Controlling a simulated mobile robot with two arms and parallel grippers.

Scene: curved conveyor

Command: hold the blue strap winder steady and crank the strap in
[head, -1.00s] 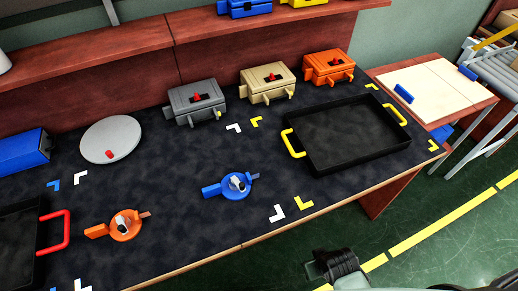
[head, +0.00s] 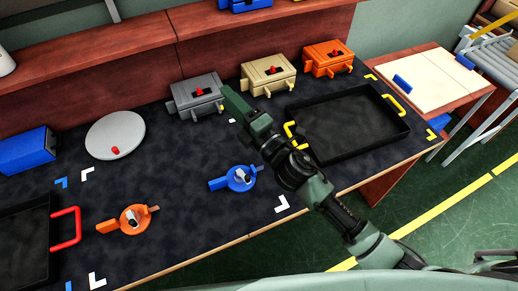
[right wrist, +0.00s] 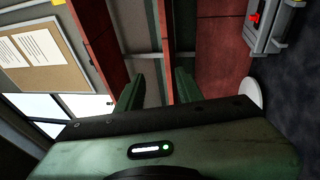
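The blue strap winder (head: 241,179) lies on the dark mat near the middle of the bench, with a flat blue handle to its left, a pale crank on top and a short strap end at its right. My left gripper is not in view.
An orange winder (head: 134,219) lies to the left. A grey disc (head: 115,135), grey box (head: 195,94), tan box (head: 268,74) and orange box (head: 327,58) line the back. A black tray (head: 343,152) is at right, partly behind my right arm; another stands far left.

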